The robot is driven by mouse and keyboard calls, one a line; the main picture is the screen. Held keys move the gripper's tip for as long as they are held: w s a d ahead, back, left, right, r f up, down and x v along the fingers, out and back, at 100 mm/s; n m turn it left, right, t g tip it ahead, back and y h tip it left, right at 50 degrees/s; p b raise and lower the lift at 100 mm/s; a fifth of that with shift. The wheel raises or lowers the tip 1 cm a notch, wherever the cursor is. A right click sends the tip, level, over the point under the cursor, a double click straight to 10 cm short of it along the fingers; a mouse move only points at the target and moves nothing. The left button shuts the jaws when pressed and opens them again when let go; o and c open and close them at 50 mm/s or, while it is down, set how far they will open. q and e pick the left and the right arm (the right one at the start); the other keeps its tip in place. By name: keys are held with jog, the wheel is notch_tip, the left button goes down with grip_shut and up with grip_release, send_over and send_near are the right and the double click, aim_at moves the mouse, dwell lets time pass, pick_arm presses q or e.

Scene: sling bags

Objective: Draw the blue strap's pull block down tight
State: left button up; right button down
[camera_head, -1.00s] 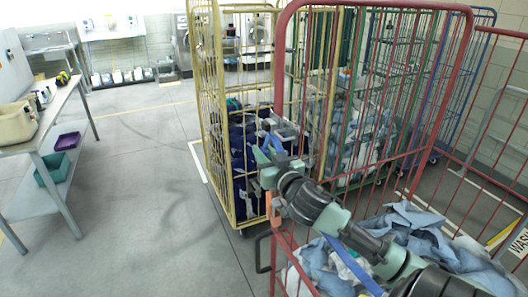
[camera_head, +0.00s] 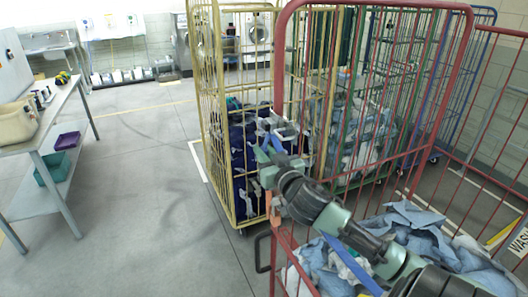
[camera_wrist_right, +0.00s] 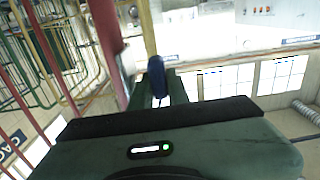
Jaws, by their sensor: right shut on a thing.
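My right gripper (camera_head: 268,152) is at the left upright of the red cage (camera_head: 283,75), shut on a small blue piece (camera_head: 276,143) that looks like the strap's pull block. In the right wrist view the blue block (camera_wrist_right: 156,77) sits between the fingers, close to the red post and a yellow bar. A blue strap length (camera_head: 342,250) slants over the cloth inside the red cage, partly behind my arm. How the strap runs between block and cloth is hidden by my arm. My left gripper is out of view.
A yellow cage (camera_head: 216,110) with dark blue bags stands just behind my gripper. A green cage (camera_head: 360,140) stands behind the red one. Blue cloth (camera_head: 410,225) fills the red cage below my arm. The floor to the left is clear up to a bench (camera_head: 60,120).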

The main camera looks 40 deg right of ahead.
jog(key=shift+f, duration=0.1)
dwell(0.5)
notch_tip(320, 180, down, 7)
jog(key=b, duration=0.4)
jog(key=shift+f, duration=0.1)
jog(key=c, duration=1.6)
grip_release()
jog(key=shift+c, duration=0.2)
